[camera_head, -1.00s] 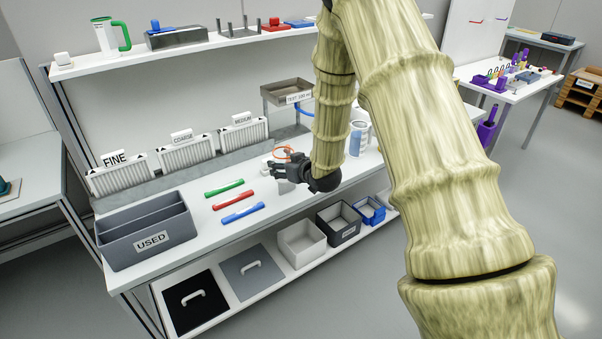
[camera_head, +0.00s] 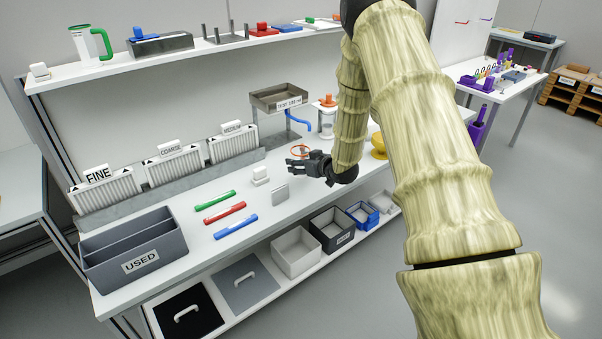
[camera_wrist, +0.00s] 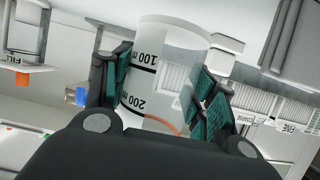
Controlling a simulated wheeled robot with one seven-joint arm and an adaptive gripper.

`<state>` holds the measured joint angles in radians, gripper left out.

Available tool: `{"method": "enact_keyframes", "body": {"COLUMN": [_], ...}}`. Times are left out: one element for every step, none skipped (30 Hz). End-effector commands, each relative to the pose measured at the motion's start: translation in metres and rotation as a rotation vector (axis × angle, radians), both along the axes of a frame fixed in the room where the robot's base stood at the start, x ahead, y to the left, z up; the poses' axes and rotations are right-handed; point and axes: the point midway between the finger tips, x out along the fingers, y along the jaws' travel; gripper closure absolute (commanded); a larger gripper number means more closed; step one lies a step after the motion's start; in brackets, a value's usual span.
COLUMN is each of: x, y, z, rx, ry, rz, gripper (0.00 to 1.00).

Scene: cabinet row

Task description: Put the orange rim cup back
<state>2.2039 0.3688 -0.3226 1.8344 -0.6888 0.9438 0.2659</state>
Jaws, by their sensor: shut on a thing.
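The orange rim cup (camera_wrist: 160,75) is clear with black volume marks and sits between the green-padded fingers of my gripper (camera_wrist: 165,85) in the wrist view. Part of its orange rim shows low in that view, close to the palm. In the head view, the orange rim (camera_head: 299,149) shows just above my gripper (camera_head: 297,168), over the bench; most of the cup is hidden there. My gripper is shut on the cup. I cannot tell how far its base is above the bench.
A tray stand (camera_head: 279,97) with a blue spout is behind the gripper. A white block (camera_head: 261,175) and a grey block (camera_head: 280,193) are to its left. A yellow object (camera_head: 378,146) is partly behind my arm. Coloured bars and the USED bin (camera_head: 136,245) are at the left.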

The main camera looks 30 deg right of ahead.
Motion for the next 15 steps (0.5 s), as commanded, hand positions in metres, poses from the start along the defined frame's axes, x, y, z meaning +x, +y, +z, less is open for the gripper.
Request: {"method": "enact_keyframes", "body": {"x": [0.0, 0.0, 0.0, 0.0, 0.0, -0.001, -0.001, -0.001, -0.001, -0.002, -0.002, -0.002, -0.002, -0.002, -0.002], "y": [0.0, 0.0, -0.001, -0.001, -0.001, -0.001, -0.001, -0.002, -0.003, -0.003, -0.003, -0.003, -0.003, -0.003, -0.003], "z": [-0.001, -0.002, -0.003, -0.004, -0.006, -0.008, -0.01, -0.013, -0.016, -0.02, -0.024, -0.028, -0.031, -0.035, -0.039], "rx": [0.0, 0.0, 0.0, 0.001, 0.001, 0.0, 0.0, 0.001, 0.001, 0.0, 0.0, 0.001, 0.001, 0.0, 0.0], "ry": [-0.001, -0.001, -0.001, -0.001, -0.001, -0.001, 0.0, 0.0, 0.001, 0.001, 0.002, 0.002, 0.001, 0.001, 0.001], "rz": [0.0, 0.0, -0.001, -0.001, -0.001, -0.002, -0.002, -0.003, -0.004, -0.004, -0.004, -0.004, -0.004, -0.003, -0.003], "gripper": [0.71, 0.71, 0.71, 0.71, 0.71, 0.71, 0.71, 0.71, 0.71, 0.71, 0.71, 0.71, 0.71, 0.71, 0.71]}}
